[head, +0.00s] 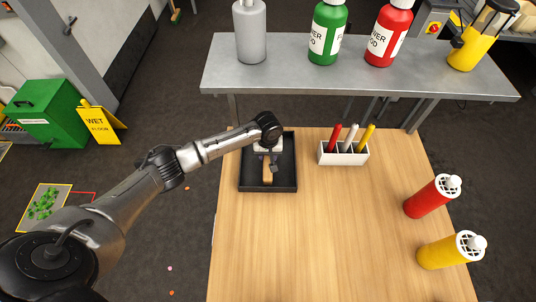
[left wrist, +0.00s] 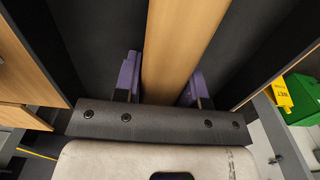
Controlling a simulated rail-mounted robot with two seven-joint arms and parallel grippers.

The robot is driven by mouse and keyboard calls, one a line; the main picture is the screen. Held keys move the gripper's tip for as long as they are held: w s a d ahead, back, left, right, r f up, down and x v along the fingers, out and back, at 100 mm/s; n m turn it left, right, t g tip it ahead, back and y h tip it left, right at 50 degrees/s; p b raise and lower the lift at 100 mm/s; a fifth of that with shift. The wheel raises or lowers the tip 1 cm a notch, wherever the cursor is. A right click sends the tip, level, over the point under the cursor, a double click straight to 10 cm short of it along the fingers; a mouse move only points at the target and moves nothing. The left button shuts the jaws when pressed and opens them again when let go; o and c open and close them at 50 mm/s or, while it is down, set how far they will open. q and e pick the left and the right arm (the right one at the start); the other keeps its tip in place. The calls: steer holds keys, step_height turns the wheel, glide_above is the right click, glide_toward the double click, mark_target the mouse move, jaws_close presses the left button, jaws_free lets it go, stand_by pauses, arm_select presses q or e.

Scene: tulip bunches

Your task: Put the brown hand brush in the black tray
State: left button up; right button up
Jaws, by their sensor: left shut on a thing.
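The black tray (head: 286,186) lies near the far left of the wooden table. My left gripper (head: 268,166) points down inside the tray's outline and is shut on the brown hand brush (head: 267,177). In the left wrist view the brush's wooden body (left wrist: 182,45) runs between the two purple fingers, with the dark tray floor (left wrist: 105,35) around it. Whether the brush touches the tray floor is hard to tell. The gripper hides part of the brush. My right gripper is not in view.
A white holder (head: 344,158) with red, white and yellow markers stands right of the tray. A red bottle (head: 423,202) and a yellow bottle (head: 440,254) lie at the table's right. A grey bench (head: 285,82) with several bottles stands behind. The table's middle is clear.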

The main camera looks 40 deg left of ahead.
arm_select(q)
steer(key=shift+f, duration=0.1)
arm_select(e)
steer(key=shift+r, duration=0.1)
arm_select(q)
steer(key=o, duration=0.9)
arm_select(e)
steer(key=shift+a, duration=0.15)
arm_select(q)
step_height(320, 180, up, 11)
steer(key=shift+f+p, duration=0.15)
steer(key=shift+p, duration=1.1)
steer(key=shift+r, duration=0.75)
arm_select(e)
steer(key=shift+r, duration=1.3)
